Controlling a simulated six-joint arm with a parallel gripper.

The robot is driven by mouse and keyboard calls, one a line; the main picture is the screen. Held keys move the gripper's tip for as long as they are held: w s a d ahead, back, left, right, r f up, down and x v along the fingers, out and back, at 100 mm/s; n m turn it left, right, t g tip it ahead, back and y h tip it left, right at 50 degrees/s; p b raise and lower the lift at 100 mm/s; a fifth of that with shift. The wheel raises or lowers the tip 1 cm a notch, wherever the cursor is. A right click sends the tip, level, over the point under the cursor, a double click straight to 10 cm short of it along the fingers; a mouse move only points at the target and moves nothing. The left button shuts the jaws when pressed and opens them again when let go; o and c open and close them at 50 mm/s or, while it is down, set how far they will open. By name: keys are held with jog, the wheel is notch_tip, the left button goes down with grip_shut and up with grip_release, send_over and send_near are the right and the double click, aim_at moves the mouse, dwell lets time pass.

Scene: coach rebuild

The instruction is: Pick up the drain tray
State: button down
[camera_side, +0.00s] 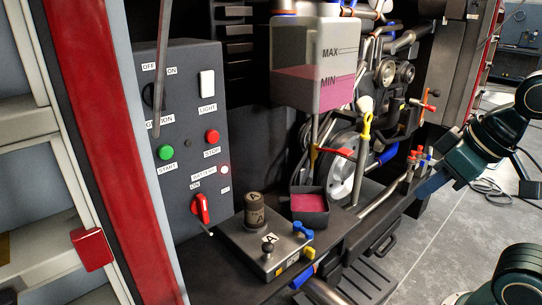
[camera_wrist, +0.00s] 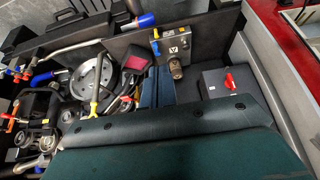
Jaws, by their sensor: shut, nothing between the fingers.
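The drain tray appears to be the small dark open box (camera_side: 312,220) with pink-red liquid in it. It sits on the dark ledge below the coolant tank (camera_side: 338,96) in the side view. In the wrist view the tray (camera_wrist: 147,57) shows above centre, just left of my fingers. My gripper (camera_side: 424,192) is at the right of the side view, apart from the tray and empty. In the wrist view my gripper (camera_wrist: 161,70) shows as two dark blue fingers, closed together.
A yellow-handled dipstick (camera_side: 365,125), hoses and a pulley (camera_side: 343,168) crowd the tray's right. Open floor (camera_side: 440,240) lies at the right.

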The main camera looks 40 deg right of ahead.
jog(key=c, duration=1.6)
grip_release()
jog(key=shift+o, duration=0.2)
jog(key=shift+w, duration=0.1)
